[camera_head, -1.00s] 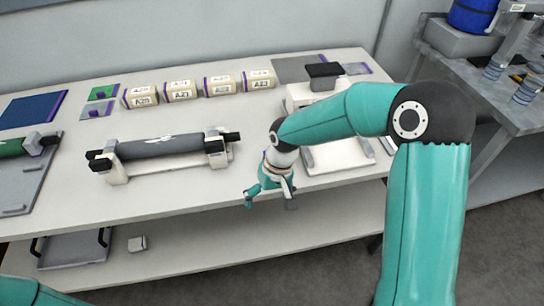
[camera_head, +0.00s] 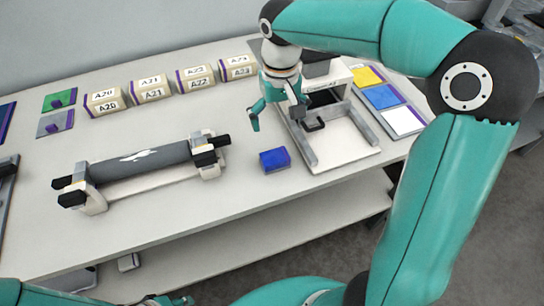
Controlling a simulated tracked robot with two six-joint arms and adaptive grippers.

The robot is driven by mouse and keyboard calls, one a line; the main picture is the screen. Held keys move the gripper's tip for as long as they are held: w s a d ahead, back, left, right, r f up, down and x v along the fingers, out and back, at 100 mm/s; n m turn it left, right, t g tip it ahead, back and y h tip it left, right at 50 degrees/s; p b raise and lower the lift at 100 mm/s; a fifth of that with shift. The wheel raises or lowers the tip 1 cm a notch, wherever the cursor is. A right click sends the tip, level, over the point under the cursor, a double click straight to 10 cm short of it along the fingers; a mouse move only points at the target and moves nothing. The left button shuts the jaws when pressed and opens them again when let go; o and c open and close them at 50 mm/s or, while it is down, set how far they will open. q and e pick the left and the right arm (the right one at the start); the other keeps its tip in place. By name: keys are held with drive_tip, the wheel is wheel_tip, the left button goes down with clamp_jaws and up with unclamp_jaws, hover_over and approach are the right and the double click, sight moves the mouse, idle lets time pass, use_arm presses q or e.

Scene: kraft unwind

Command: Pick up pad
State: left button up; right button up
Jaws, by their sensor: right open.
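A small blue block (camera_head: 274,160) lies on the white table near its front edge; I take it as the pad, though flat coloured pads also show. My right gripper (camera_head: 276,119) is open and empty, fingers pointing down, behind the blue block in the picture and apart from it. It is just left of a white tray-like fixture (camera_head: 345,150) with a black handle. Of my left arm only a little shows along the bottom edge; teal and dark parts (camera_head: 165,300) there may be its gripper, mostly cut off.
A grey roller (camera_head: 140,160) rests on a white stand left of the block. Green (camera_head: 60,99) and grey (camera_head: 55,123) pads lie at left; yellow (camera_head: 367,76), blue (camera_head: 383,96) and white (camera_head: 403,120) ones at right.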

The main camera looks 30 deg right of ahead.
sight(275, 156)
drive_tip(key=f, duration=0.8)
drive_tip(key=shift+w+a+f, duration=0.2)
drive_tip(key=shift+w+f, duration=0.05)
drive_tip(key=shift+f, duration=0.1)
drive_tip(key=f, duration=0.4)
drive_tip(key=shift+s+a+f, duration=0.15)
drive_tip(key=shift+s+a, duration=0.15)
drive_tip(key=shift+s, duration=0.1)
drive_tip(key=shift+f, duration=0.5)
drive_tip(key=c, duration=1.2)
wheel_tip(275, 156, up, 20)
drive_tip(key=p, duration=0.1)
drive_tip(key=shift+w, duration=0.1)
